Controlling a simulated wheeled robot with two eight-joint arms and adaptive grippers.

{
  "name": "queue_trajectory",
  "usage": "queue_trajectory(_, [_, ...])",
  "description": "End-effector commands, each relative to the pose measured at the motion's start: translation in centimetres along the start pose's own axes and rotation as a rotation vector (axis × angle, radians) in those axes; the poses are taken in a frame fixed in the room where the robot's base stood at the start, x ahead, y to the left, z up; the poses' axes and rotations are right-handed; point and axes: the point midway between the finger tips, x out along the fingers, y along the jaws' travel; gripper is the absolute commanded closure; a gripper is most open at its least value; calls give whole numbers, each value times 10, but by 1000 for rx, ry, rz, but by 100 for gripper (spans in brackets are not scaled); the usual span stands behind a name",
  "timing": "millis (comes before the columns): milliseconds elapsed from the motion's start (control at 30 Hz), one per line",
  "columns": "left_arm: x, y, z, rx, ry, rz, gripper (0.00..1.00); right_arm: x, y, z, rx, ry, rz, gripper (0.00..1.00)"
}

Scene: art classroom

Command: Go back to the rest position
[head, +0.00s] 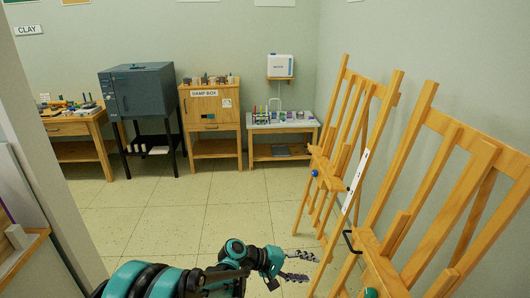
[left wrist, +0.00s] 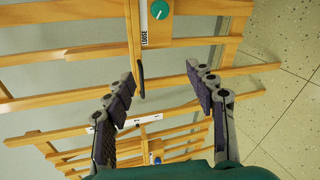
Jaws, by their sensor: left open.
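My left gripper (head: 300,266) reaches in low at the middle of the head view, near the wooden easels on the right. Its two fingers stand apart with nothing between them. In the left wrist view the open fingers (left wrist: 160,100) face the easel frames, and a black handle (left wrist: 140,78) and a green knob (left wrist: 160,9) with a label reading LOOSE show beyond them. My right gripper is not in either view.
Two wooden easels, the near one (head: 445,193) and the far one (head: 345,135), stand close on the right. The tiled floor (head: 180,215) between is clear.

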Motion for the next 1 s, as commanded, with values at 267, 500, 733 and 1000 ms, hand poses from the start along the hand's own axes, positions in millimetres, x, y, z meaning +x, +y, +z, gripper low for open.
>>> queue_trajectory(267, [-109, -4, 30, 188, 227, -266, 44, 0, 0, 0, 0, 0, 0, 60])
queue_trajectory(500, [-202, -39, 72, 361, 389, -520, 44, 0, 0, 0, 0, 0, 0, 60])
queue_trajectory(733, [-280, -88, 116, 527, 503, -775, 44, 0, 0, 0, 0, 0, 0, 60])
queue_trajectory(1000, [-325, -126, 142, 644, 558, -960, 44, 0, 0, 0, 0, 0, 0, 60])
